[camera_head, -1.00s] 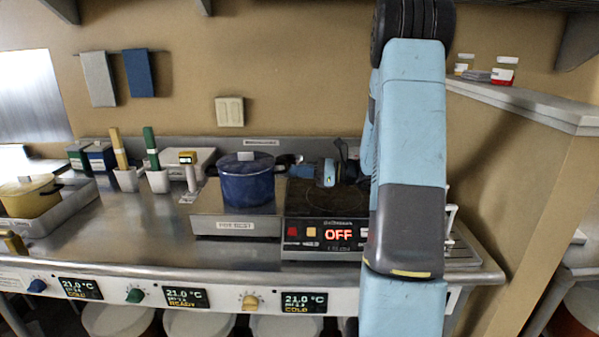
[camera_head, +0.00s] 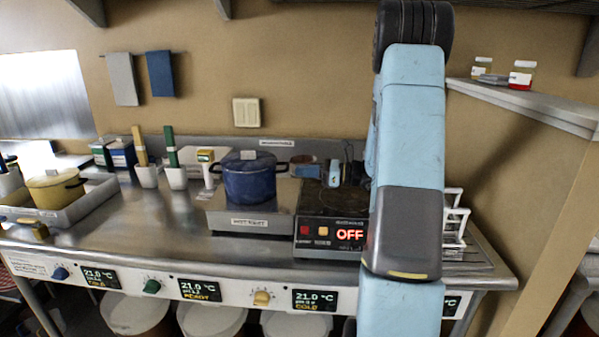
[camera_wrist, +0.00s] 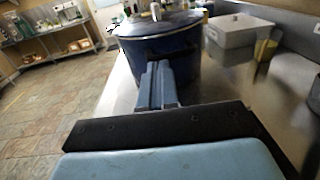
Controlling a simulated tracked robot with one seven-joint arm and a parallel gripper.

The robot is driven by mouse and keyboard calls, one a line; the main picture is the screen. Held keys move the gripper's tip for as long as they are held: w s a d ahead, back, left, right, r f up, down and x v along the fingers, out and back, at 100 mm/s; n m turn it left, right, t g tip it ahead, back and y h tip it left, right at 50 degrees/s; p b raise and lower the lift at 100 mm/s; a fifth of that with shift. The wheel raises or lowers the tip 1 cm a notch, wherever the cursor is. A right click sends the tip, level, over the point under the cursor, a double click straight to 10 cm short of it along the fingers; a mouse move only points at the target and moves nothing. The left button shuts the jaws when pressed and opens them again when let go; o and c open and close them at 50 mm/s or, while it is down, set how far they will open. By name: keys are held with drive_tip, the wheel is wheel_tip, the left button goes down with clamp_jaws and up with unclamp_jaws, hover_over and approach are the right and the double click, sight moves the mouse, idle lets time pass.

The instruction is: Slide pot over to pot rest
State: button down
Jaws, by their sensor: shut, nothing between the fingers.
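The blue lidded pot (camera_head: 249,178) stands upright on the pot rest (camera_head: 250,218), a low steel block with a label on its front. The hot plate (camera_head: 331,236), with its display reading OFF, is right of the rest, and its top is bare of any pot. My gripper (camera_head: 332,172) is over the hot plate, right of the pot and apart from it in the head view. In the wrist view my gripper (camera_wrist: 157,82) is shut and empty, its fingers pointing at the side of the pot (camera_wrist: 165,50); contact cannot be told there.
A yellow pot (camera_head: 56,187) sits in a grey tray (camera_head: 92,204) at the left. White cups (camera_head: 147,176) with tall handles and a white-bodied device (camera_head: 208,166) stand behind, left of the rest. A white rack (camera_head: 455,218) is at the right end.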

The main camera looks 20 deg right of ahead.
drive_tip(key=v, duration=1.2)
drive_tip(key=s+a+r+n+g+h, duration=0.35)
drive_tip(key=s+a+n, duration=0.2)
drive_tip(key=a, duration=0.45)
drive_tip(key=s+a+r+n+g+h, duration=0.25)
drive_tip(key=s+a+n+g, duration=0.3)
drive_tip(key=a, duration=0.45)
drive_tip(key=s+a+r+n+t+h, duration=0.1)
drive_tip(key=s+r+n+t+h, duration=0.1)
drive_tip(key=s+n+h, duration=0.2)
drive_tip(key=s+a+r+n+t+h, duration=0.1)
drive_tip(key=s+r+n+t+h, duration=0.1)
drive_tip(key=s+n+h, duration=0.3)
drive_tip(key=shift+s+a+r+n+t, duration=0.35)
drive_tip(key=shift+s+r+n, duration=0.4)
drive_tip(key=shift+s+n, duration=1.55)
